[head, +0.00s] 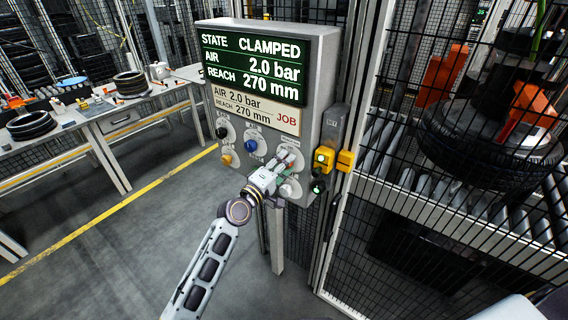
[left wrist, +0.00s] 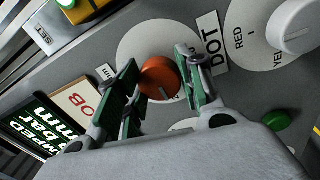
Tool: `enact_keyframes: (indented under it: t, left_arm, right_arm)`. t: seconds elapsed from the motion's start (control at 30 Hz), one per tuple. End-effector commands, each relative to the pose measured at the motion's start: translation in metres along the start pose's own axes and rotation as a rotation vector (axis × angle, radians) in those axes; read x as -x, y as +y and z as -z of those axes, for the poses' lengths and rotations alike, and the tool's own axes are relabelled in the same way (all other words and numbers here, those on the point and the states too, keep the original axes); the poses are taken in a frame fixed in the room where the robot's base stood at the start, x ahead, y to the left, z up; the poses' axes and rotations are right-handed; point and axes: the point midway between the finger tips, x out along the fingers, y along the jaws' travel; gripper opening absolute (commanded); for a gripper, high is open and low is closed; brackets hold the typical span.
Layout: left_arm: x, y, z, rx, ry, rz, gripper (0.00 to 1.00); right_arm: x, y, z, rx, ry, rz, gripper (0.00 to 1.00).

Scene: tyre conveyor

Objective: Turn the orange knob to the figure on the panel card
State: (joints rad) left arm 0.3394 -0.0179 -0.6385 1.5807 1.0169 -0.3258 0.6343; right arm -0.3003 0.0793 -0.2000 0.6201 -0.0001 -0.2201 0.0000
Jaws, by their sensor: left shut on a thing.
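The orange knob (left wrist: 158,78) sits on a white round dial on the grey panel (head: 326,100). In the left wrist view my left gripper (left wrist: 160,90) has its green-padded fingers on either side of the knob, shut on it. In the head view my left gripper (head: 283,164) is at the panel's lower right and hides the knob. The panel card (head: 256,109) reads AIR 2.0 bar, REACH 270 mm, JOB. The screen (head: 253,67) above reads STATE CLAMPED, AIR 2.0 bar, REACH 270 mm. My right gripper is not in view.
A black knob (head: 221,132), a blue knob (head: 250,145) and a yellow-orange knob (head: 226,160) are left of my gripper. A white knob (left wrist: 297,28) is close beside it. Yellow switch boxes (head: 345,160) and a mesh fence stand at right.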

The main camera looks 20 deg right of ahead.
Motion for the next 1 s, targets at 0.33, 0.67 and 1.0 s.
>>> enact_keyframes:
  t: [0.33,0.67,1.0]
  left_arm:
    - [0.0002,-0.0014,-0.0001,0.000,0.000,0.002,0.41]
    - [0.0001,-0.0005,0.0000,-0.001,0.000,0.001,0.60]
    - [0.0047,-0.0002,0.0003,-0.001,0.000,0.000,0.60]
  right_arm:
    - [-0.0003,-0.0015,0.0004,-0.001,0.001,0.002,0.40]
    - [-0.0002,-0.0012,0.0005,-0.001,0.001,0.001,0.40]
    - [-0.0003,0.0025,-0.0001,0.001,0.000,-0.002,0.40]
